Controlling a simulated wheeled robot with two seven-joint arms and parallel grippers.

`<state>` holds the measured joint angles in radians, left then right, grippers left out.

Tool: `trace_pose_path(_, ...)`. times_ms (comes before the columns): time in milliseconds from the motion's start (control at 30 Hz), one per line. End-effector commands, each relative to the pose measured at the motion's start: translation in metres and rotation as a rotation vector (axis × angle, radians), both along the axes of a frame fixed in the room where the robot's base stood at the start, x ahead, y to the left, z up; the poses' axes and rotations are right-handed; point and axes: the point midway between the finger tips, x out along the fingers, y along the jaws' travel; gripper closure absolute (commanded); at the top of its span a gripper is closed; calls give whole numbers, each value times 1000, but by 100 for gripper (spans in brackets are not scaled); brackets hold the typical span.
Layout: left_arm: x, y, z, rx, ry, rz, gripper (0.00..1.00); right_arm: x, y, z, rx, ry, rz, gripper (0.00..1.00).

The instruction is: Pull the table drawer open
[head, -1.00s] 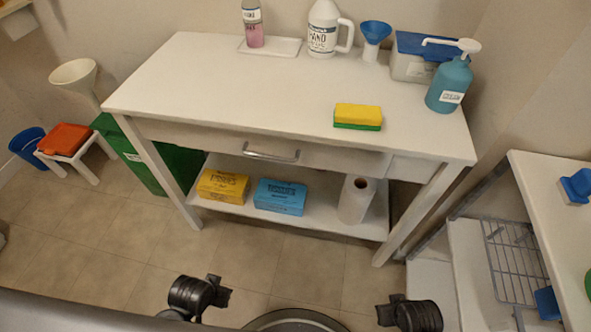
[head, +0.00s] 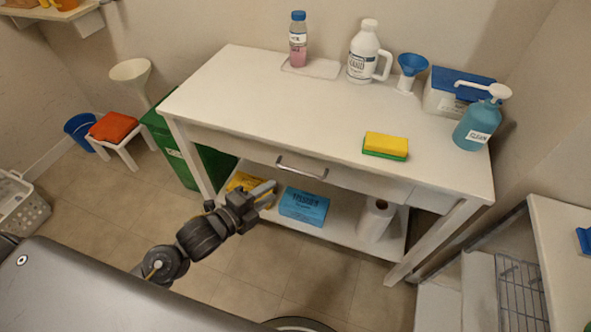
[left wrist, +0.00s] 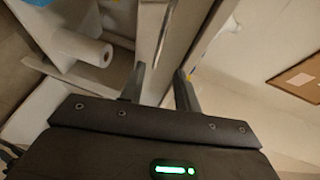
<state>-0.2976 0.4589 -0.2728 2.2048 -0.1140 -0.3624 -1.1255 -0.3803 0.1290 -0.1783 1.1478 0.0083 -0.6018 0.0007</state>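The white table (head: 300,110) has a drawer (head: 345,180) under its top, with a silver bar handle (head: 302,168). The drawer front looks flush with the frame, so the drawer appears closed. My left gripper (head: 268,194) is in front of the table, a little below and left of the handle, and apart from it. In the left wrist view its two fingers (left wrist: 160,88) are spread with nothing between them, and the handle (left wrist: 163,35) lies ahead of the gap. My right gripper is not in view.
The lower shelf holds a yellow box (head: 243,181), a blue box (head: 304,206) and a paper roll (head: 375,220). A sponge (head: 386,145) and bottles stand on the tabletop. A green bin (head: 205,160) is at the left, a wire rack (head: 520,290) at the right. Floor in front is clear.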

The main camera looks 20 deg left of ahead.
Motion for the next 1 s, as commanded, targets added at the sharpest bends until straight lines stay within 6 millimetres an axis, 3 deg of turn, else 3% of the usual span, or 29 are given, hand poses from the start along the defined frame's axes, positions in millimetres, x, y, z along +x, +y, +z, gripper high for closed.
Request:
trace_pose_path(267,16,-7,-3,2,-5,0,68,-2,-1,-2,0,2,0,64)
trace_pose_path(700,82,-41,-18,0,-1,0,68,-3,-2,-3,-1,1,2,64)
trace_pose_path(1000,95,-48,-21,1,0,1,68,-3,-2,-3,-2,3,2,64)
